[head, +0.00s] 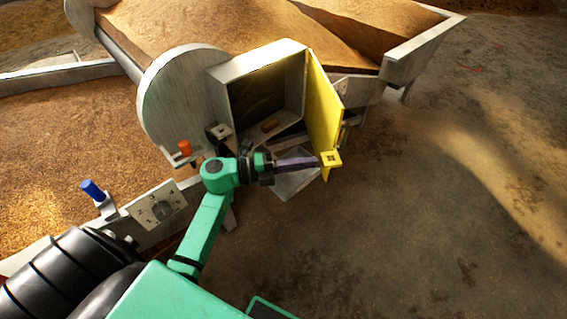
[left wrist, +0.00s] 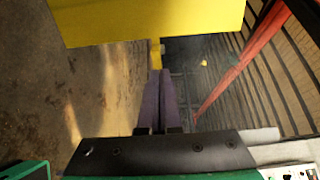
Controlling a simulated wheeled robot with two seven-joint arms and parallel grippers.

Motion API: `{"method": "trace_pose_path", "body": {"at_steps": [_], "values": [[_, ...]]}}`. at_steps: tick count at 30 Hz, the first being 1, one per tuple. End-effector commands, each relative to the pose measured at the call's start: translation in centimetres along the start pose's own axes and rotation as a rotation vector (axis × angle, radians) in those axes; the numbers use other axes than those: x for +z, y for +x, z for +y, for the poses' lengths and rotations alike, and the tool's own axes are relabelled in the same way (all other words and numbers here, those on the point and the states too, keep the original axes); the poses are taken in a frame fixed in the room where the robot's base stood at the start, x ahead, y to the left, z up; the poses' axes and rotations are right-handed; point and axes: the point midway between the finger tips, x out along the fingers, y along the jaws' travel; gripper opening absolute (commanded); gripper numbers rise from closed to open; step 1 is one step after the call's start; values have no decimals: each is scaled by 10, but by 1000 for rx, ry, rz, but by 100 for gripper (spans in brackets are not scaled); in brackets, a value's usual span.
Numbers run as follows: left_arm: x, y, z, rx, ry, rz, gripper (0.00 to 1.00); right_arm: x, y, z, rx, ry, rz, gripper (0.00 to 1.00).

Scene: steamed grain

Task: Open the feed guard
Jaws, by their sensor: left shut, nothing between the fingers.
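The yellow feed guard (head: 323,110) stands swung out on the right side of a grey metal box (head: 222,97), whose front is open to a dark inside. A yellow tab (head: 330,158) with a dark square pattern sticks out at the guard's lower end. My left gripper (head: 316,162) is shut and empty, with its purple fingertips at the tab; I cannot tell if they touch. In the left wrist view the shut fingers (left wrist: 158,76) point at a small yellow piece below the guard's broad yellow panel (left wrist: 150,20). My right gripper is not in view.
A grey round housing (head: 178,98) adjoins the box, with a large grain trough (head: 425,52) behind. An orange knob (head: 185,147), a blue-capped lever (head: 93,190) and a dial plate (head: 160,205) are at the left. Bare floor lies to the right.

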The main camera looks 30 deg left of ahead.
Motion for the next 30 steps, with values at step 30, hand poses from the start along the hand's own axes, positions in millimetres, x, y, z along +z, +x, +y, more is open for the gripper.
{"method": "trace_pose_path", "body": {"at_steps": [30], "values": [[-9, 89, -2, -2, -4, -220, 0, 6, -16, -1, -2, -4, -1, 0]]}}
